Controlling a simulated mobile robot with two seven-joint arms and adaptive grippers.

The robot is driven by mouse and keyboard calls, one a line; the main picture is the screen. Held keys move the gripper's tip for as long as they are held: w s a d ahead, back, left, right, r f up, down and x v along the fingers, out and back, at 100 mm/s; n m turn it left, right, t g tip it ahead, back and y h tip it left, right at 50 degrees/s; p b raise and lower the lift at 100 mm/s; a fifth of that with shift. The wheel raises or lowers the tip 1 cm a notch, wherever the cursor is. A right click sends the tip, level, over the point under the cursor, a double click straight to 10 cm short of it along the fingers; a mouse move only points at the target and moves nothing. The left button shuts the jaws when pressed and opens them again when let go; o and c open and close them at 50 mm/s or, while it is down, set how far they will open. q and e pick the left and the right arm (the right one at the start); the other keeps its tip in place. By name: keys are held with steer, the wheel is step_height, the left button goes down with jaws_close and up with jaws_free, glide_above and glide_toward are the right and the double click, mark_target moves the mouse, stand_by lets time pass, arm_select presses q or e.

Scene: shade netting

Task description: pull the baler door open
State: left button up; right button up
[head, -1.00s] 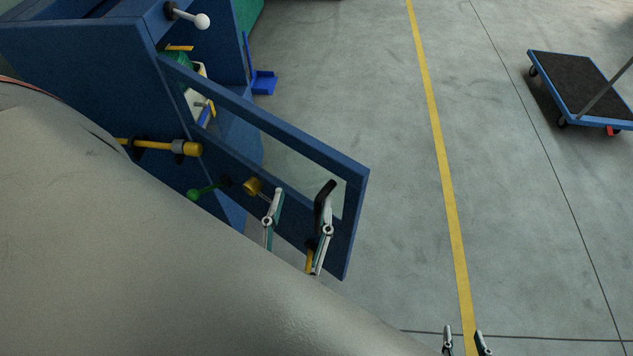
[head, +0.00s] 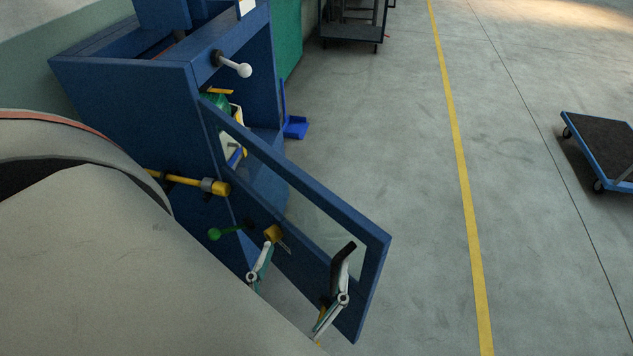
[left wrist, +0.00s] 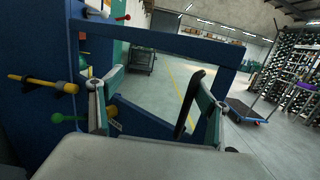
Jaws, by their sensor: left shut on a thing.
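The blue baler door (head: 312,200), a frame with a window opening, stands swung out from the blue baler body (head: 135,100) in the head view. A black handle (head: 343,262) is near its free end. My left gripper (head: 304,262) is at that end, its two fingers well apart in the picture. The right finger lies against the handle, and I take the gripper as shut on it. In the left wrist view the gripper (left wrist: 160,85) has the black handle (left wrist: 188,105) beside its right finger. My arm hides the lower left part of the baler. My right gripper is out of view.
A yellow rod (head: 190,182) and a green knob (head: 214,234) stick out from the baler. A white-knobbed lever (head: 243,70) is above. Open grey floor with a yellow line (head: 462,170) lies to the right. A flat trolley (head: 605,150) stands at far right.

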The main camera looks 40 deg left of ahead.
arm_select(q)
steer(key=o, duration=0.4)
steer(key=shift+s+f, duration=0.2)
steer(key=shift+s, duration=0.55)
steer(key=shift+s+f, duration=0.15)
steer(key=shift+s, duration=0.6)
steer(key=shift+s+a+r, duration=0.1)
steer(key=shift+s+a, duration=0.15)
steer(key=shift+s, duration=0.3)
steer(key=shift+s+a, duration=0.2)
steer(key=shift+s, duration=0.35)
steer(key=c, duration=1.4)
steer(key=shift+s+a+r, duration=0.1)
steer(key=shift+s+a, duration=0.1)
steer(key=shift+s, duration=0.3)
steer(key=shift+s+a, duration=0.2)
steer(key=shift+s, duration=0.25)
